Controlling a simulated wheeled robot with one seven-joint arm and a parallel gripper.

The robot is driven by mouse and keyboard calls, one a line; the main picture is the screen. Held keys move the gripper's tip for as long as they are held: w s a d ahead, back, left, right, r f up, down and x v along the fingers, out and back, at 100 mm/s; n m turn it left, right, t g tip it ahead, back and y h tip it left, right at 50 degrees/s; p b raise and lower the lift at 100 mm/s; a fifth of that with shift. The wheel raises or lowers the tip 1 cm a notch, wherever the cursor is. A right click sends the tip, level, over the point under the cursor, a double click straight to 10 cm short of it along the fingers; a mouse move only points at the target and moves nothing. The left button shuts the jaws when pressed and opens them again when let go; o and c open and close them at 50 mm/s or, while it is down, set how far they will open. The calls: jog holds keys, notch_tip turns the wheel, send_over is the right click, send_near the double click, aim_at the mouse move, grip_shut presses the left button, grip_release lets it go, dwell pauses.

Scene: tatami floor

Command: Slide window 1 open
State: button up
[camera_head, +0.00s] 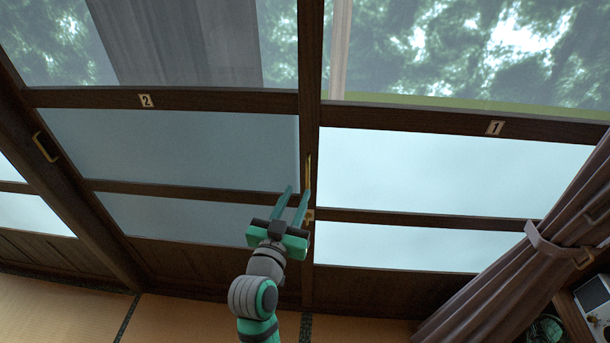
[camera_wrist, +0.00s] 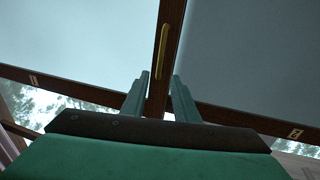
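Window 1 (camera_head: 440,172), marked by a small "1" plate (camera_head: 495,128), fills the right side of the head view with bright panes in a dark wooden frame. A slim brass handle (camera_head: 308,172) sits on the dark upright between windows 1 and 2; it also shows in the wrist view (camera_wrist: 163,50). My gripper (camera_head: 297,190) is open, just below and left of the handle in the head view. In the wrist view its fingertips (camera_wrist: 160,76) lie on either side of the upright, below the handle in the picture. No contact is visible, and the depth gap is unclear.
Window 2 (camera_head: 185,148) is on the left, and another brass handle (camera_head: 45,146) is farther left. A tied brown curtain (camera_head: 500,285) hangs at the right, beside a dark cabinet with items. Tatami floor (camera_head: 60,310) shows at the bottom left.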

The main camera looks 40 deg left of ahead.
aim_at(307, 172)
jog(key=x, duration=0.8)
jog(key=shift+w, duration=0.25)
grip_shut()
